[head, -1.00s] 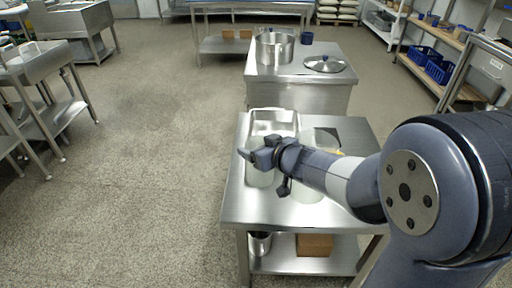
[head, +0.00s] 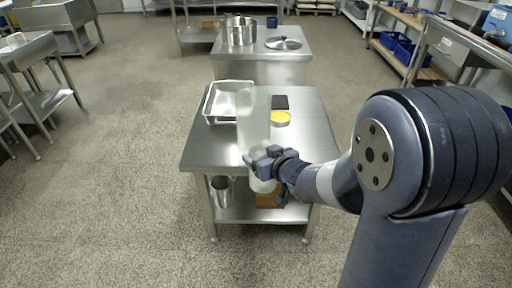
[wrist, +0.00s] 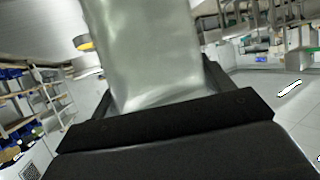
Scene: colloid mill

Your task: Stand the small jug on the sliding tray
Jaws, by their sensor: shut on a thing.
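The small jug, a pale translucent vessel, shows in my gripper in the wrist view (wrist: 150,55) and at the gripper in the head view (head: 262,184). My gripper (head: 262,161) is shut on it near the table's front edge. A tall translucent body (head: 254,112) rises just above the gripper in the head view; I cannot tell whether it is the same jug or another one behind. A pale-rimmed tray (head: 207,108), which looks like the sliding tray, is at the table's back left, and its visible inside looks empty. The fingers partly hide the jug.
The steel table (head: 208,150) is bare at its front left. A yellow disc (head: 281,118) and a dark flat pad (head: 280,102) lie right of the tall body. A second table behind holds a steel pot (head: 240,31) and a lid (head: 283,43).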

